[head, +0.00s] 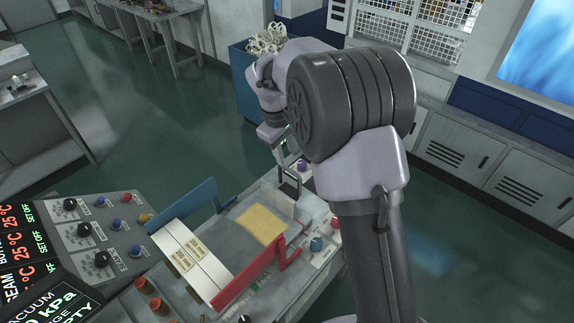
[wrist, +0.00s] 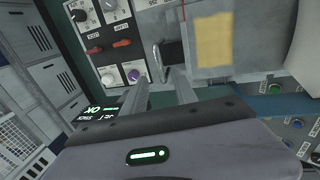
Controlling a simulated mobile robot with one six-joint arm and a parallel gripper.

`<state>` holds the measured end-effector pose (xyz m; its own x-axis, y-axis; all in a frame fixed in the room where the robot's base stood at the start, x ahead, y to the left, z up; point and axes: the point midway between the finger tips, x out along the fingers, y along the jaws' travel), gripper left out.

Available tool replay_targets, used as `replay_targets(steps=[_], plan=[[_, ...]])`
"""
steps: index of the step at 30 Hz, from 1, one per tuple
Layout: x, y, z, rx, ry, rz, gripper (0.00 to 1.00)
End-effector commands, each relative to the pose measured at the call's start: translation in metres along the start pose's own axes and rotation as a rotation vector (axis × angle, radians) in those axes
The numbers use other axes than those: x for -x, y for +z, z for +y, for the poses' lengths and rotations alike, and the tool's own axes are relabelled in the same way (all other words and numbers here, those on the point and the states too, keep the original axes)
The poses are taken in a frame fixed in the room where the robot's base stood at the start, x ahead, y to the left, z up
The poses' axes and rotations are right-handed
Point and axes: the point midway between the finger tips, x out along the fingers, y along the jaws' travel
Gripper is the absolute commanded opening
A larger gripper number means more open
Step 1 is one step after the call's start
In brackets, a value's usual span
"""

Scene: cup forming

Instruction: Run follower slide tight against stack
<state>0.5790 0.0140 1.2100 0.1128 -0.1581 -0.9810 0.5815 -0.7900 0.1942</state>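A bare metal handle on a dark mount stands at the far end of the machine bed in the head view (head: 290,184); it appears to belong to the follower slide. In the wrist view the handle (wrist: 158,58) lies just ahead of my fingertips, roughly between their lines. My gripper (wrist: 160,88) is open, its two fingers apart with nothing seen between them. In the head view my gripper (head: 282,157) hangs over the handle; contact cannot be told. A yellow sheet or stack (head: 261,224) lies flat on the grey bed, also in the wrist view (wrist: 213,40).
A red rail (head: 250,277) and a blue rail (head: 186,213) flank the bed. Control panels with knobs (head: 100,235) stand left, and a purple knob (wrist: 133,76) sits close beside the handle. My arm covers the right.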

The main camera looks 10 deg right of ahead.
Motion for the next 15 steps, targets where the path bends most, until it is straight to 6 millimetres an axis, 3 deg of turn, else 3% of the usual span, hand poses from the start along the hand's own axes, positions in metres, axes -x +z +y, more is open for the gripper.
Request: replay_targets(steps=[1,6,10,15], plan=[[-0.017,0.001,-0.001,-0.001,-0.002,-0.003,0.34],[-0.054,0.001,0.000,-0.002,-0.001,-0.001,0.34],[-0.069,0.000,0.000,-0.002,-0.001,0.000,0.34],[-0.072,0.000,0.000,-0.002,0.000,0.002,0.34]])
